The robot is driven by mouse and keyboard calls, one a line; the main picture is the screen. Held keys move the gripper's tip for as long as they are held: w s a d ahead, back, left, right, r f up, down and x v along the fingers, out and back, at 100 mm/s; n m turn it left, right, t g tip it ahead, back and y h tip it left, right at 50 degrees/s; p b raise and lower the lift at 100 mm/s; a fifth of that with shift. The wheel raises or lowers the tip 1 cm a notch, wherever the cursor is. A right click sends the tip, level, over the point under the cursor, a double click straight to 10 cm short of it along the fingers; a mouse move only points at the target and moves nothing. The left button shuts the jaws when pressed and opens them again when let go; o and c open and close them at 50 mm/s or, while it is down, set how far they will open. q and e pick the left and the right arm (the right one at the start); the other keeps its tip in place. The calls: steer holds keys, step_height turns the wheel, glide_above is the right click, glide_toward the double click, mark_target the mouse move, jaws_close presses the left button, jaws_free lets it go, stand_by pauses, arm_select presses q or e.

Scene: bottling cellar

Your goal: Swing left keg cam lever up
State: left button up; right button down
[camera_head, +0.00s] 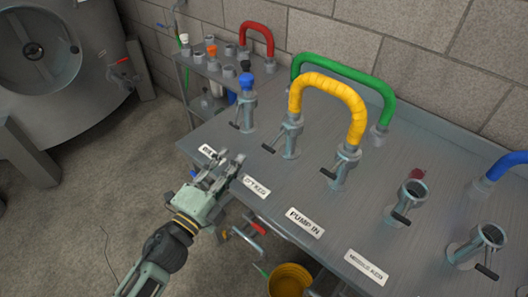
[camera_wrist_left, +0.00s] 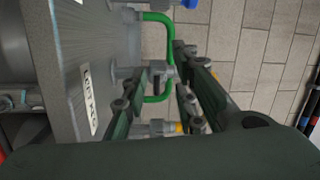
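The left keg coupling (camera_head: 290,137) is a grey upright stub behind the label that reads as left keg (camera_head: 256,187). One end of the yellow hose (camera_head: 328,88) sits on it. Its black-tipped cam lever (camera_head: 268,148) sticks out low toward the front left. My left gripper (camera_head: 229,166) is open and empty at the table's front edge, in front of and apart from the lever. In the left wrist view the open fingers (camera_wrist_left: 153,80) frame grey fittings and a green hose farther off; which lever shows there I cannot tell. My right gripper is out of view.
The pump-in coupling (camera_head: 344,168) and open stubs (camera_head: 407,202) with black levers stand to the right. A blue-capped coupling (camera_head: 247,108) stands at left. The green hose (camera_head: 345,70) arches behind. A yellow bucket (camera_head: 289,280) is below the front edge.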

mark_target(278, 139)
arm_select(q)
steer(key=d+m+h, duration=0.1)
steer(key=d+m+g, duration=0.1)
steer(key=s+m+h, duration=0.1)
steer(key=shift+d+f+m+h, duration=0.25)
steer(key=shift+d+m+h, duration=0.05)
steer(key=shift+d, duration=0.1)
steer(key=shift+d+m+g+h, duration=0.3)
steer(key=shift+d+g, duration=0.05)
steer(key=shift+g, duration=0.05)
steer(key=p+x, duration=0.1)
steer(key=x, duration=0.6)
steer(key=shift+w+d, duration=0.15)
steer(key=shift+w, duration=0.05)
steer(key=shift+c, duration=0.2)
jaws_close()
